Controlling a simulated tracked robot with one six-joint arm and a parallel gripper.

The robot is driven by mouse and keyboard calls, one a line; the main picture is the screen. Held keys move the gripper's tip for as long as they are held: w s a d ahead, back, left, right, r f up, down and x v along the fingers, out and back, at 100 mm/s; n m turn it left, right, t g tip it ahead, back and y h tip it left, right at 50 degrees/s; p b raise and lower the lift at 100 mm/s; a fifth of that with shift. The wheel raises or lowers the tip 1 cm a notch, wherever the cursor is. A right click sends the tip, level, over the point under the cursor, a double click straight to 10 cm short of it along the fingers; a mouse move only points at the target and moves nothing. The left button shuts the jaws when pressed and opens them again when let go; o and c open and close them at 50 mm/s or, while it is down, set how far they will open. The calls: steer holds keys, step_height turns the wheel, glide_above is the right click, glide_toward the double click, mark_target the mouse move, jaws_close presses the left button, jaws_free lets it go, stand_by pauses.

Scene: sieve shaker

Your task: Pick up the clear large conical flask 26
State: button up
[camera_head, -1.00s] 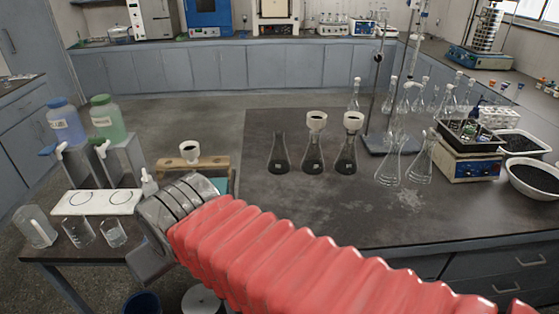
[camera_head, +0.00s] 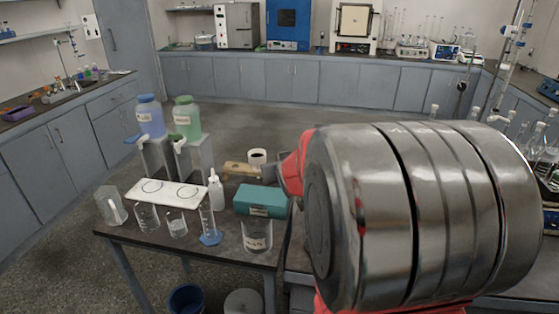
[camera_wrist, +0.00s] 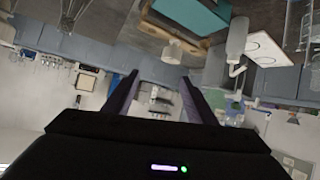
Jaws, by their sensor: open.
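Clear conical flasks (camera_head: 549,165) stand at the right edge of the head view, partly cut off and partly behind my arm. No number is readable on them, so I cannot tell which is flask 26. My gripper (camera_wrist: 158,88) shows in the wrist view with its two dark fingers apart and nothing between them. That view is upside down and looks across the room, with no large flask clearly visible near the fingers.
A teal box (camera_head: 261,200), a beaker (camera_head: 257,235), a measuring cylinder (camera_head: 208,222), a wash bottle (camera_head: 216,190) and a white tray (camera_head: 166,192) crowd the left table. Blue (camera_head: 150,117) and green (camera_head: 187,118) bottles stand behind. The floor beyond is clear.

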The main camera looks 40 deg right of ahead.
steer(key=d+f+m+t+h, duration=0.1)
steer(key=d+f, duration=0.2)
steer(key=d, duration=0.5)
steer(key=d+f+t+h, duration=0.1)
steer(key=d+f, duration=0.2)
steer(key=d, duration=0.6)
steer(key=s+d+f+t+h, duration=0.1)
steer(key=s+d+f, duration=0.2)
steer(key=d+f, duration=0.1)
steer(key=s+d+f+m+t+h, duration=0.1)
steer(key=s+d+f, duration=0.2)
steer(key=d, duration=0.4)
steer(key=shift+s+f, duration=0.4)
steer(key=shift+s, duration=0.2)
steer(key=x, duration=0.8)
steer(key=shift+w, duration=0.3)
steer(key=shift+d+r, duration=0.1)
steer(key=shift+d, duration=0.05)
